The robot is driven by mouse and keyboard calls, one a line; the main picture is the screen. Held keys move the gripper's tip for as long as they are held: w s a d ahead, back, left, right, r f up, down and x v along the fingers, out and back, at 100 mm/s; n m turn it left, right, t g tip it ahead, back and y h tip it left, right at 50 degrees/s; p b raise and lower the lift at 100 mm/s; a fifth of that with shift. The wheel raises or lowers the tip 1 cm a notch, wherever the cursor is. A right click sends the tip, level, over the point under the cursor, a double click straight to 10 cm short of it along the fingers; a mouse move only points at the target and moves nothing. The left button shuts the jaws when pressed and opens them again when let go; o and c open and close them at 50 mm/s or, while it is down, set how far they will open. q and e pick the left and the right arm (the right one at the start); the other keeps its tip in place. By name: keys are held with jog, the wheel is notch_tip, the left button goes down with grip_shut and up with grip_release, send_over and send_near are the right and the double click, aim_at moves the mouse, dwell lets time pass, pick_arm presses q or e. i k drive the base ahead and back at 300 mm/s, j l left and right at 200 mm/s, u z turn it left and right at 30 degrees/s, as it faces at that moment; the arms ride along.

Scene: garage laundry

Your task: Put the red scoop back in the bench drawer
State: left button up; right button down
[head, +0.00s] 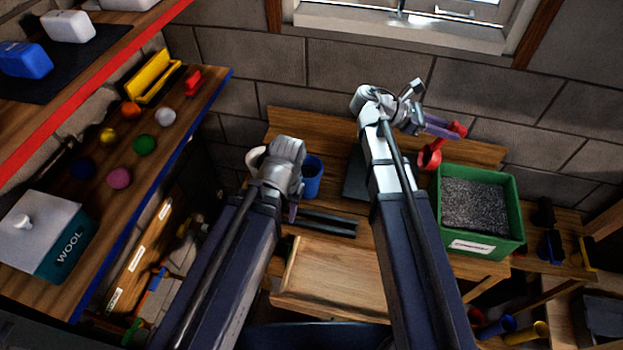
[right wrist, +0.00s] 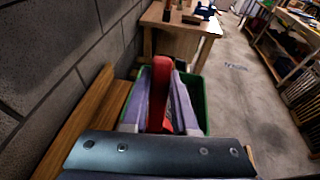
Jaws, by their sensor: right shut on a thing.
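The red scoop (head: 430,155) is held in my right gripper (head: 452,130), beside the left rim of the green bin and above the bench. In the right wrist view the scoop's red handle (right wrist: 160,95) stands between the two purple fingers of the gripper (right wrist: 168,100), which are shut on it. The wooden bench drawer (head: 335,278) appears pulled out at the front of the bench; the part I see is bare. My left gripper (head: 293,212) points down near the blue cup; its fingers are mostly hidden behind the wrist.
A green bin (head: 513,200) of grey granules stands on the bench (head: 320,128) to the right; it also shows in the right wrist view (right wrist: 198,87). A blue cup (head: 313,180) stands beside my left wrist. A shelf (head: 190,110) with coloured balls and a wool box (head: 45,235) is at left.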

aim_at(341, 282)
jog(key=k, duration=0.85)
